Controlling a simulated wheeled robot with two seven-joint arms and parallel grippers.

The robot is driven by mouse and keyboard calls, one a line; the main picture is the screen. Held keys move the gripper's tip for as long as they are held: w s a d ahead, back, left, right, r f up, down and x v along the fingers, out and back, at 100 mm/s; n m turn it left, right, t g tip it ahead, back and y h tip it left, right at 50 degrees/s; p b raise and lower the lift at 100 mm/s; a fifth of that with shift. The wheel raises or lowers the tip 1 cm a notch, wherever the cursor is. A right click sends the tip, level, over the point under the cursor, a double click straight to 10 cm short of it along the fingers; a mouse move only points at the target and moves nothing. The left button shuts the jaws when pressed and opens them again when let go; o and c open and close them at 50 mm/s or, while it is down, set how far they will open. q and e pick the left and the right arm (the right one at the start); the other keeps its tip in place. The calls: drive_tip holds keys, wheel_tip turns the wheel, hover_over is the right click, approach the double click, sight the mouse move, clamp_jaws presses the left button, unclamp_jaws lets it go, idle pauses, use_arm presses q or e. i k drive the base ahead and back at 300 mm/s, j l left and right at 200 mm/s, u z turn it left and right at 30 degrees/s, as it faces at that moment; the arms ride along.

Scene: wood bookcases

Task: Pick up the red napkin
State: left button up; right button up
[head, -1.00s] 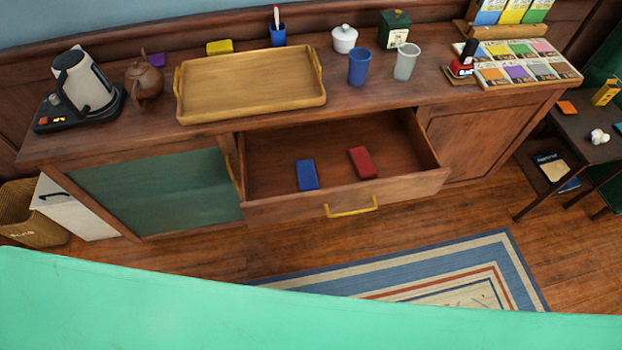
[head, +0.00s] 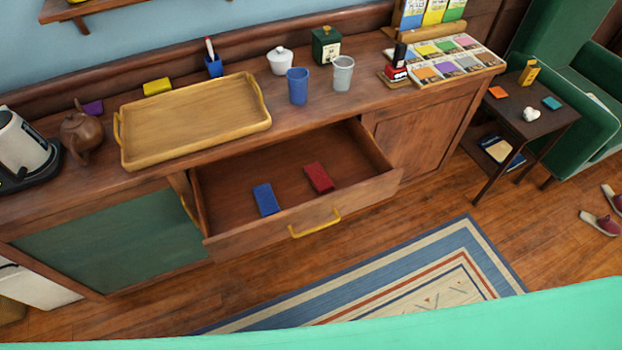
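A red folded napkin (head: 318,177) lies flat in the open drawer (head: 225,190) of the wooden sideboard, right of the middle. A blue folded napkin (head: 266,199) lies in the same drawer to its left, apart from it. The drawer is pulled out and has a yellow handle (head: 314,224) on its front. Neither of my grippers shows in the head view.
On the sideboard top (head: 330,108) stand a wooden tray (head: 195,118), a teapot (head: 82,133), a kettle (head: 22,145), a blue cup (head: 297,86) and a grey cup (head: 342,73). A small side table (head: 525,112) stands at right. A striped rug (head: 400,275) covers the floor in front.

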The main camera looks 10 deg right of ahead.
sight(317, 176)
drive_tip(key=j+z, duration=0.55)
drive_tip(key=z, duration=0.2)
drive_tip(key=k+j+z, duration=0.1)
drive_tip(key=j+z, duration=0.15)
drive_tip(key=z, duration=0.15)
